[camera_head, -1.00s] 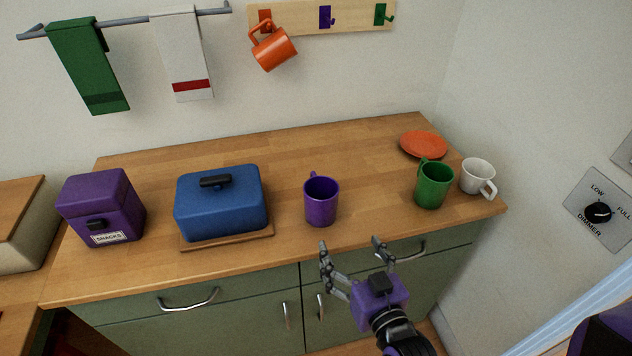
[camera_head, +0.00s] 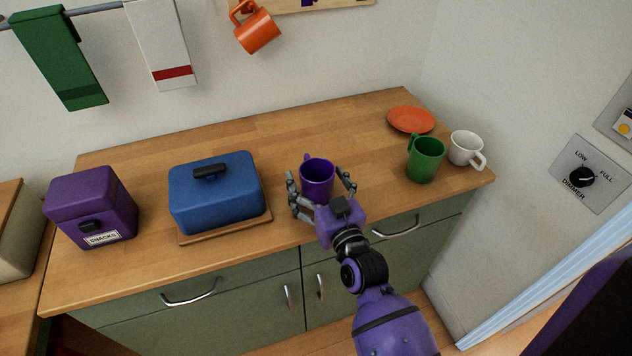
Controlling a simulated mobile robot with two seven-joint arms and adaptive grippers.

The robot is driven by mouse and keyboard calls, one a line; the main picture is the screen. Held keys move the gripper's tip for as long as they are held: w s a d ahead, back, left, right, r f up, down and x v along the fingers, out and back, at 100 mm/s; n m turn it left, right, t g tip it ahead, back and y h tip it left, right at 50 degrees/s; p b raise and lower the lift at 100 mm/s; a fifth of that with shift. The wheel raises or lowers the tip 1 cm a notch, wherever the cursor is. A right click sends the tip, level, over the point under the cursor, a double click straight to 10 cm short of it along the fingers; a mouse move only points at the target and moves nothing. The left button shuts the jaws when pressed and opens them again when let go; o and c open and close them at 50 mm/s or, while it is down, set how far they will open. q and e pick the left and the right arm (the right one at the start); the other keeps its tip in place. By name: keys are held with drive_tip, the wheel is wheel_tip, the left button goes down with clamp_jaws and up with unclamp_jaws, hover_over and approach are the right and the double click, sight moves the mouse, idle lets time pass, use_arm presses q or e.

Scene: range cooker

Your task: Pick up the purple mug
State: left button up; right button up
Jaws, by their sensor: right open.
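The purple mug (camera_head: 317,179) stands upright on the wooden counter near its front edge, with its handle at the back. My right gripper (camera_head: 321,184) is open, with one finger on the left side of the mug and one on the right. I cannot tell whether the fingers touch it. The lower front of the mug is partly hidden by the gripper. My left gripper is not in view.
A blue butter dish (camera_head: 214,194) stands left of the mug, and a purple snacks box (camera_head: 92,208) farther left. A green mug (camera_head: 424,160), a white cup (camera_head: 465,149) and an orange plate (camera_head: 411,120) are at the right. An orange mug (camera_head: 256,30) hangs above. The counter behind the mug is clear.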

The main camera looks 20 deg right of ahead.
sight(311, 160)
drive_tip(key=c, duration=1.5)
drive_tip(key=shift+r, duration=0.15)
drive_tip(key=shift+r, duration=0.25)
wheel_tip(311, 160, up, 2)
drive_tip(key=shift+r, duration=0.15)
drive_tip(key=s+d+r, duration=0.1)
drive_tip(key=s+r, duration=0.2)
drive_tip(key=s, duration=0.1)
drive_tip(key=s+d+r, duration=0.1)
drive_tip(key=s+r, duration=0.2)
drive_tip(key=s, duration=0.2)
drive_tip(key=s+d+r, duration=0.1)
drive_tip(key=s+r, duration=0.3)
drive_tip(key=shift+s, duration=0.35)
